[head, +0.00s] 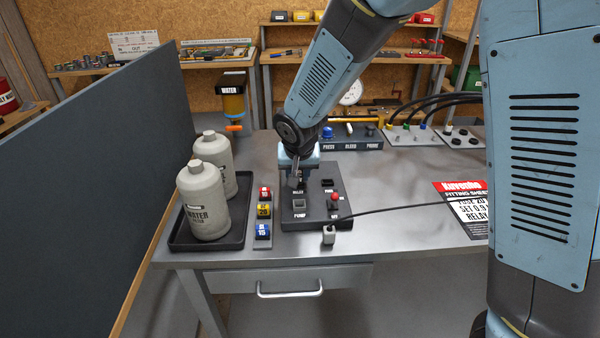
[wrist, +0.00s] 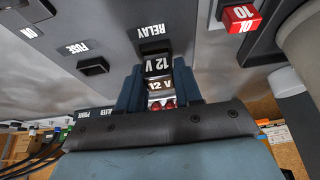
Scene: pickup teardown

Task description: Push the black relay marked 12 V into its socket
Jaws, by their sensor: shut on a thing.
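My gripper (head: 297,184) reaches down over the upper left of the dark control panel (head: 317,217), by its RELAY label. In the wrist view, my gripper (wrist: 157,85) is shut on the black relay (wrist: 157,66), whose side reads "12 V". The fingers stand on either side of it. The relay's far end is at a dark socket (wrist: 154,47) beside the RELAY lettering. I cannot tell how deep it sits, or whether it only touches the socket. In the head view, my gripper mostly hides the relay.
The panel also has a FUSE socket (head: 327,183), a PUMP socket (head: 299,203) and a red knob (head: 333,197). Red, yellow and blue blocks (head: 264,211) stand left. Two WATER bottles (head: 203,201) sit in a black tray (head: 180,242). A cabled white plug (head: 329,236) lies in front.

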